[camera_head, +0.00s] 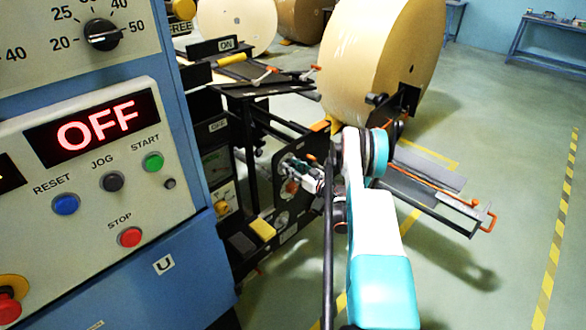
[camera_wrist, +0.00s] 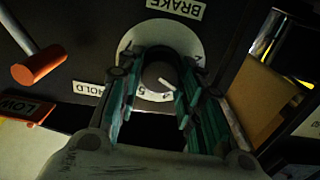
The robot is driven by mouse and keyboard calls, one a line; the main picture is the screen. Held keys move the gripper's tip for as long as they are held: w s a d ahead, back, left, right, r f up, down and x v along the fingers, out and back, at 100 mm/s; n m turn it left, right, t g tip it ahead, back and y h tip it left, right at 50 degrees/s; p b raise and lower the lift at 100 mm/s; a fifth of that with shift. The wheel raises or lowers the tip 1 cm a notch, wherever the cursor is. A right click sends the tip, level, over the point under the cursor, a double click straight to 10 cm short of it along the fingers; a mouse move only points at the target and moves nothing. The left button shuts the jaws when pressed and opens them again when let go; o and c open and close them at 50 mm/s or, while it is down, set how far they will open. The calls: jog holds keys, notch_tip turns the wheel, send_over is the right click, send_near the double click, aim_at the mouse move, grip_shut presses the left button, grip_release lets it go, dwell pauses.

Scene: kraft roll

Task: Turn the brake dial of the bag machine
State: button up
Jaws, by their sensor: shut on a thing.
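The brake dial (camera_wrist: 158,74) shows in the wrist view as a dark round knob with a short white mark, in front of a pale disc (camera_wrist: 190,40) with numbers along its edge. An upside-down BRAKE label (camera_wrist: 174,8) is beside the disc and a HOLD label (camera_wrist: 90,88) is to its lower left. My gripper (camera_wrist: 160,62) has its teal-padded fingers on both sides of the knob and is shut on it. In the head view my gripper (camera_head: 308,178) is at the machine's dark side panel, where the fingers and arm hide most of the dial.
A lever with an orange end (camera_wrist: 38,66) sticks out left of the dial in the wrist view. In the head view, a control panel (camera_head: 95,190) reading OFF stands at left. A large kraft roll (camera_head: 375,60) is behind my arm. Open floor (camera_head: 490,180) lies at right.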

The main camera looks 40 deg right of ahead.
jog(key=shift+f+n, duration=0.1)
jog(key=shift+n, duration=0.4)
jog(key=o, duration=1.1)
jog(key=shift+c, duration=0.2)
notch_tip(320, 180, up, 10)
jog(key=shift+r, duration=0.1)
